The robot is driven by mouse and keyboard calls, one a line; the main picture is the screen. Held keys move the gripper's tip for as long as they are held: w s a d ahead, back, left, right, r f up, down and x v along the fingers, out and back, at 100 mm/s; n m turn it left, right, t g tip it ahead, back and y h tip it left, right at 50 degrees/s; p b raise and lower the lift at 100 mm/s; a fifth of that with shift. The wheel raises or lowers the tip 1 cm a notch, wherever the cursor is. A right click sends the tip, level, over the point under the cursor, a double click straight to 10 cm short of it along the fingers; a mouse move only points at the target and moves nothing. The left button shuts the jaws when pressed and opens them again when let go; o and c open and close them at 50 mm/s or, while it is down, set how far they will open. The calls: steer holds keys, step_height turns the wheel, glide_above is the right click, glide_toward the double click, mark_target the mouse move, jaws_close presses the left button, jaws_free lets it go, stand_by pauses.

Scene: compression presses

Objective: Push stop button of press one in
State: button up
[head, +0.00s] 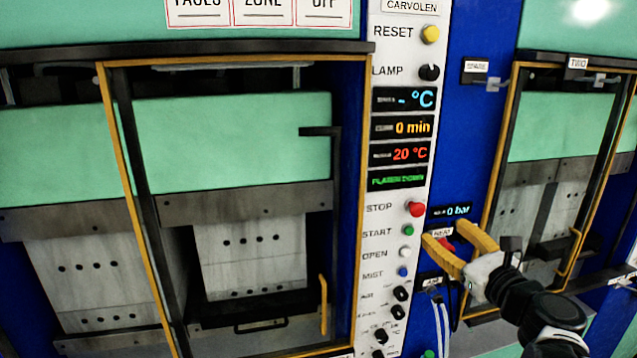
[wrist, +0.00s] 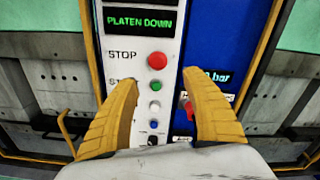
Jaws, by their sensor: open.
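The red stop button (head: 416,209) is on the white control panel, beside the word STOP. It also shows in the wrist view (wrist: 157,60), above the small green start button (wrist: 156,86). My gripper (head: 448,241) has yellow fingers and is open and empty. In the head view it is right of and slightly below the stop button. In the wrist view the fingers (wrist: 163,95) spread to either side of the panel's button column, with the stop button above and between the tips. I see no contact with the button.
The white panel (head: 401,150) also carries displays, a yellow reset button (head: 430,34), a black lamp knob (head: 429,72) and several lower buttons and knobs. A red knob (wrist: 188,108) is near my right finger. Press doors with yellow frames (head: 143,215) stand on both sides.

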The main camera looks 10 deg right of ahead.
mark_target(420, 213)
steer(key=w, duration=1)
steer(key=shift+w+a, duration=0.15)
steer(key=shift+a, duration=0.2)
steer(key=shift+c, duration=0.4)
